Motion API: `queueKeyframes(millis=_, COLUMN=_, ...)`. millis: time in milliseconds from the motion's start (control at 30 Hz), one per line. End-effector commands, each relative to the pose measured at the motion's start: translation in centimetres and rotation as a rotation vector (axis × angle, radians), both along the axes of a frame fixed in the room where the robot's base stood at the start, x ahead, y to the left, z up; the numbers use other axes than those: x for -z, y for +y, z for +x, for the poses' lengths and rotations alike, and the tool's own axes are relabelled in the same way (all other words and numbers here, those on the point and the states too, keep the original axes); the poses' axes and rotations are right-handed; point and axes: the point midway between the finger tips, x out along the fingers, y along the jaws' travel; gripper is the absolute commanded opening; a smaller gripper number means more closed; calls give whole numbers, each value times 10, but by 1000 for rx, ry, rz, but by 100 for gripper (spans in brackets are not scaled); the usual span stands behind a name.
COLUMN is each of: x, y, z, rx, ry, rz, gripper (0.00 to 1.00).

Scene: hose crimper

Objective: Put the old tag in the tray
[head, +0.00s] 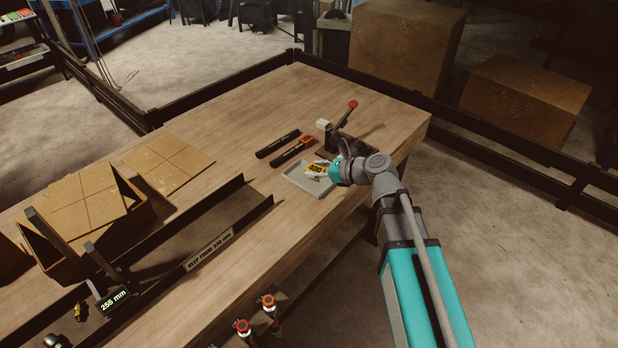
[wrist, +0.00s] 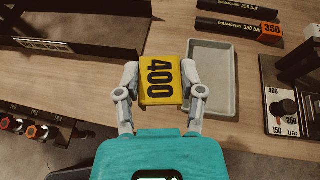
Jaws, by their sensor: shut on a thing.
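A yellow tag marked 400 (wrist: 161,80) is held between the fingertips of my gripper (wrist: 160,85), which is shut on it. In the head view the tag (head: 316,168) shows at my gripper, in front of the far right part of the tray. The shallow grey tray (wrist: 227,106) is just right of the tag in the wrist view and looks empty there. It also shows in the head view (head: 292,181). The tag's exact height above the table is unclear.
The crimper with a lever (head: 340,130) and a 400/150 bar dial (wrist: 285,108) stands to the right. A long dark channel (head: 200,235) lies left.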

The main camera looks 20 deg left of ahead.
Motion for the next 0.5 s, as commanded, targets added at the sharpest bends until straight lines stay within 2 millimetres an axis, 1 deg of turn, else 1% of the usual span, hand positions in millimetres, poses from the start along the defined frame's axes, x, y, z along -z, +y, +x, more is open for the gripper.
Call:
queueKeyframes(millis=167, x=0, y=-6, z=19, rx=-9, ry=1, rz=-3, gripper=32)
queueKeyframes(millis=267, x=0, y=-13, z=39, rx=-27, ry=3, rz=-6, gripper=32)
queueKeyframes(millis=367, x=0, y=-23, z=64, rx=-55, ry=4, rz=-9, gripper=32)
queueKeyframes(millis=500, x=-1, y=-43, z=103, rx=-102, ry=6, rz=-9, gripper=32)
